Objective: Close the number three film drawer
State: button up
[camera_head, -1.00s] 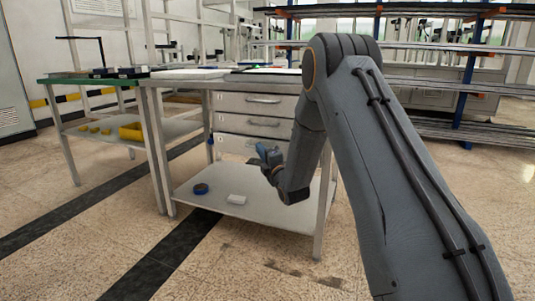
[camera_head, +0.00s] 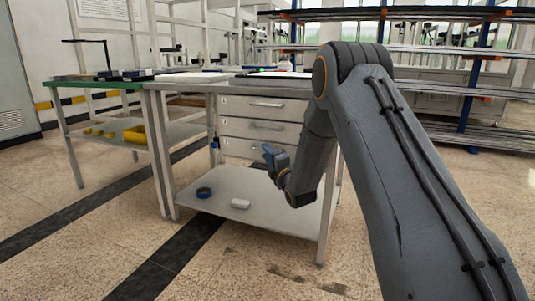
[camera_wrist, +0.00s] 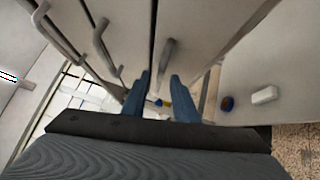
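The grey drawer unit under the bench shows three stacked drawer fronts with bar handles in the head view. The lowest one, the number three film drawer (camera_head: 238,147), is partly hidden by my gripper (camera_head: 270,155). How far it stands out is hard to tell. In the wrist view the drawers appear side by side, and the third drawer's handle (camera_wrist: 168,58) is the one nearest my gripper (camera_wrist: 160,80). My two blue fingers are apart, with that handle seen in the gap between their tips. I cannot tell whether they touch it. Nothing is gripped.
The bench's lower shelf (camera_head: 265,212) holds a blue ring (camera_head: 204,192) and a white block (camera_head: 240,203) below my gripper. A green-edged table (camera_head: 95,84) with a yellow bin (camera_head: 135,134) stands at left. Metal racks (camera_head: 465,100) stand behind at right. Floor in front is clear.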

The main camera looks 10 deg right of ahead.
jog(key=p+v, duration=0.2)
jog(key=v, duration=0.5)
jog(key=s+a+r+m+g, duration=0.3)
jog(key=s+a+m+g, duration=0.1)
jog(key=a, duration=0.5)
jog(key=s+a+m+g+h, duration=0.1)
jog(key=s+a+m+g, duration=0.2)
jog(key=s, duration=0.4)
jog(key=s+a+m+g, duration=0.2)
jog(key=s+a, duration=0.4)
jog(key=s+r+m+g+h, duration=0.15)
jog(key=s+m+g, duration=0.7)
jog(key=s, duration=3.15)
jog(key=d+r+m+p, duration=0.1)
jog(key=d+r+p, duration=0.6)
jog(key=p, duration=0.5)
jog(key=d+r+m+g+h+p, duration=0.1)
jog(key=d+r+m+p, duration=0.1)
jog(key=d+r+p, duration=0.4)
jog(key=d+r+m+h+p, duration=0.1)
jog(key=d+r+p, duration=0.6)
jog(key=r+p, duration=0.8)
jog(key=m+p, duration=0.1)
jog(key=p, duration=0.4)
jog(key=shift+w+d, duration=0.25)
jog(key=shift+d, duration=0.1)
